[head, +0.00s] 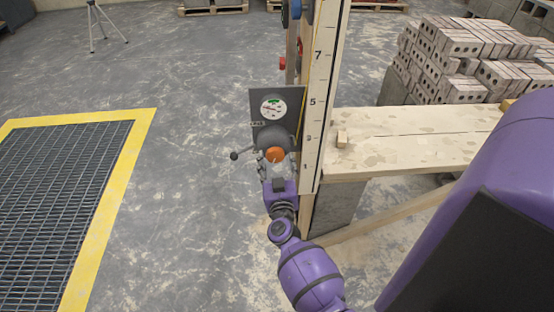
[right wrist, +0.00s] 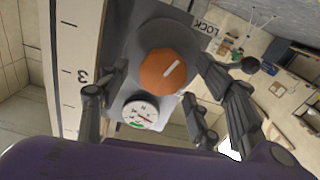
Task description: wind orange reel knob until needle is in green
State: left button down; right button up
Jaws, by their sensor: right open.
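The orange reel knob (head: 275,154) sits on a grey panel (head: 259,97) by an upright ruled board. In the right wrist view the knob (right wrist: 168,72) carries a white pointer line. A round white gauge (head: 273,107) sits above the knob; its green band is at the top, and the needle appears to point left, outside the green. The gauge (right wrist: 140,113) shows inverted in the right wrist view. My right gripper (head: 277,168) is open at the knob; its fingers (right wrist: 160,92) stand on either side, apparently not touching it. My left gripper is out of view.
A lever with a dark ball end (head: 234,155) sticks out left of the knob, near a LOCK label (right wrist: 205,27). The ruled board (head: 322,80) rises close on the right. A plank bench (head: 410,135) and stacked bricks (head: 460,55) lie further right.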

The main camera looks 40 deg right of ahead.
jog(key=shift+w+d, duration=0.35)
jog(key=shift+w, duration=0.2)
jog(key=c, duration=1.1)
jog(key=shift+m, duration=0.3)
jog(key=m+p, duration=0.1)
jog(key=m, duration=0.4)
jog(key=shift+f, duration=0.1)
jog(key=m, duration=0.6)
jog(key=shift+f, duration=0.15)
